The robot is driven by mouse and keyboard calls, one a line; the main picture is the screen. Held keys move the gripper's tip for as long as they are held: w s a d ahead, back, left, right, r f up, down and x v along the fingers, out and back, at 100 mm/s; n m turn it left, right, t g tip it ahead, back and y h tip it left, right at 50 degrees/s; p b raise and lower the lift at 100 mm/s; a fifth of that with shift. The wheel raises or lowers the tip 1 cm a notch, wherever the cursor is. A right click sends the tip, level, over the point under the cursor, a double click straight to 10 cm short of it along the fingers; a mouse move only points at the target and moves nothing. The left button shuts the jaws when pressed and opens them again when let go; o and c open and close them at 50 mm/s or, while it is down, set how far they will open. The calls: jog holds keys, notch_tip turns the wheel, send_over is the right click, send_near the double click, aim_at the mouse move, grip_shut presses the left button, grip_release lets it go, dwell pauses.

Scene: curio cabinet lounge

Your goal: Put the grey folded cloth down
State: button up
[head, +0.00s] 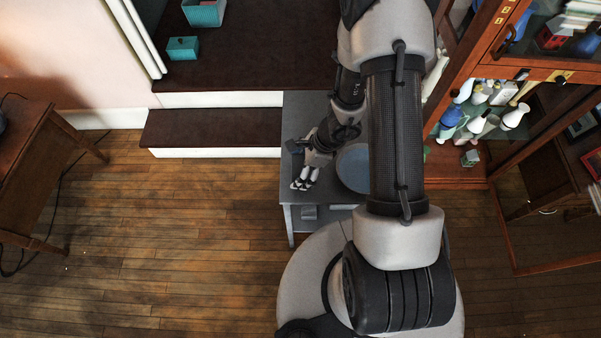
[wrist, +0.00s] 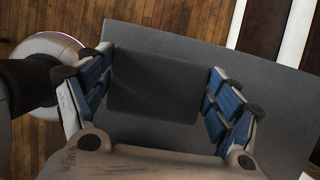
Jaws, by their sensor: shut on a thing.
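The grey folded cloth (wrist: 155,88) shows in the wrist view as a dark grey rectangular block between the two blue-padded fingers. My gripper (wrist: 160,68) is shut on it. Under it is the flat grey top of a small table (wrist: 235,62). I cannot tell whether the cloth touches the tabletop or hangs just above it. In the head view my gripper (head: 306,178) is over the left part of the grey table (head: 300,108). The cloth is hard to make out there.
A blue round dish (head: 354,168) is on the table, right of my gripper, partly behind my arm. A dark brown step (head: 215,128) lies to the left. A glass cabinet (head: 460,170) with vases stands at the right. A wooden desk (head: 45,160) stands far left.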

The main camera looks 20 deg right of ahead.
notch_tip(320, 180, down, 3)
jog(key=shift+f+b, duration=0.1)
jog(key=shift+b, duration=0.65)
jog(key=shift+c, duration=0.7)
jog(key=shift+s, duration=0.1)
jog(key=o, duration=1.5)
jog(key=shift+c, duration=0.2)
